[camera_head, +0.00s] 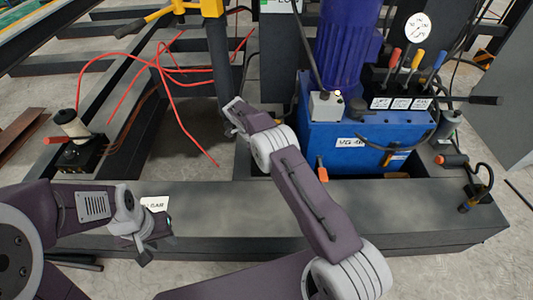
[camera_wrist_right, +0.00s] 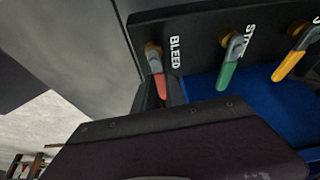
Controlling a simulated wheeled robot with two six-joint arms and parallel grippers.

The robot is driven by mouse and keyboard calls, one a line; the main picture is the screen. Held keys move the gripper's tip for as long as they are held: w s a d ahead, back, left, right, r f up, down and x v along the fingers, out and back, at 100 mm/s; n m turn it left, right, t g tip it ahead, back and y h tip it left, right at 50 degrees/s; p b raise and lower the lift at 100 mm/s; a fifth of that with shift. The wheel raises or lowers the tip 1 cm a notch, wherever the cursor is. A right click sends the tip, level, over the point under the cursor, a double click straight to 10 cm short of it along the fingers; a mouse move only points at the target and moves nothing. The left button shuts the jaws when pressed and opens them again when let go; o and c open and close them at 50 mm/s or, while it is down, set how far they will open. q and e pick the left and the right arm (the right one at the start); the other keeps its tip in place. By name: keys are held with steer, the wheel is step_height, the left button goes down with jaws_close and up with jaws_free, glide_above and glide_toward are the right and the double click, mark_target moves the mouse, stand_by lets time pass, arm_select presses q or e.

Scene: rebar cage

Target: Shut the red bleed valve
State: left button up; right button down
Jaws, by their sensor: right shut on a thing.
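In the right wrist view, the red bleed valve lever (camera_wrist_right: 160,82) hangs below its grey pivot beside the word BLEED, pointing down in the picture and slightly right. My right gripper (camera_wrist_right: 162,95) is shut on this red lever, with its dark fingers on either side. In the head view, my right gripper (camera_head: 234,108) is beside a dark upright, left of the blue pump unit (camera_head: 345,145); I cannot make out the valve there. My left gripper (camera_head: 150,240) hangs near the front beam, away from the valve; I cannot tell its jaw opening.
A green lever (camera_wrist_right: 228,75) and a yellow lever (camera_wrist_right: 290,65) sit beside the red one. Red hoses (camera_head: 168,75) loop on the left. A black lever block (camera_head: 400,90) sits on the pump unit. The front beam (camera_head: 220,210) is mostly bare.

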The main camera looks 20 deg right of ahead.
arm_select(q)
steer(key=shift+r, duration=0.1)
arm_select(e)
steer(key=shift+s+m, duration=0.1)
steer(key=shift+m, duration=0.4)
steer(key=c, duration=1.4)
jaws_free()
steer(key=shift+o, duration=0.2)
arm_select(q)
steer(key=shift+r, duration=0.1)
arm_select(e)
steer(key=shift+r, duration=0.1)
